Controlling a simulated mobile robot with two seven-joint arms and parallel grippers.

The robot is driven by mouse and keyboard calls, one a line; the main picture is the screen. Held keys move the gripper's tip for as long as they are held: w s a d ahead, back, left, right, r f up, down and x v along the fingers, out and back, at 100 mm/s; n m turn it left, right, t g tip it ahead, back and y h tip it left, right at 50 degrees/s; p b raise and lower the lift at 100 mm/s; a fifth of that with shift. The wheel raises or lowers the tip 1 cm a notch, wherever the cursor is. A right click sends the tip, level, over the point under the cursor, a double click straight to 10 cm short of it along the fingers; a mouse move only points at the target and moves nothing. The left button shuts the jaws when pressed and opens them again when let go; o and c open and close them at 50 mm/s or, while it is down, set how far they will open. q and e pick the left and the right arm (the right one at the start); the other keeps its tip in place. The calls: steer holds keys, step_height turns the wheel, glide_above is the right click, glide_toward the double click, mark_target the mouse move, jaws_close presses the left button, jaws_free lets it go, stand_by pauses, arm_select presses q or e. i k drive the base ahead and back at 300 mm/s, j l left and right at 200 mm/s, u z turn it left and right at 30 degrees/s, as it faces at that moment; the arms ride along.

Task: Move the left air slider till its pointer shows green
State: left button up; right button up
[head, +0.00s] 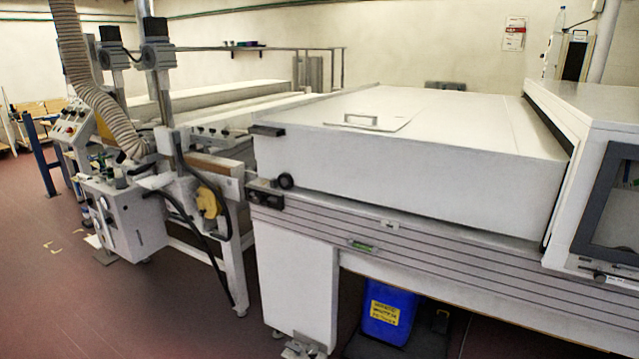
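A long grey grooved rail (450,260) runs along the front of the white tunnel housing (420,180). A small light tab (390,225) sits near the rail's top edge, left of its middle. A small green patch (363,246) lies on the rail just below and left of the tab. Both are too small to tell whether either is the left air slider or its pointer. A black block (265,199) and a round black knob (285,181) are at the housing's left end. Neither of my grippers is in view.
A blue container (388,313) with a yellow label stands under the tunnel. A machine with a ribbed hose (95,90) stands at left. A dark-framed window (610,200) is at the right end. The reddish floor (60,300) at front left is clear.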

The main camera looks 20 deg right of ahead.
mark_target(599, 278)
steer(key=i+z, duration=0.25)
steer(key=z, duration=0.15)
steer(key=i+z, duration=0.25)
steer(key=z, duration=0.15)
steer(key=i+z, duration=0.25)
steer(key=z, duration=0.15)
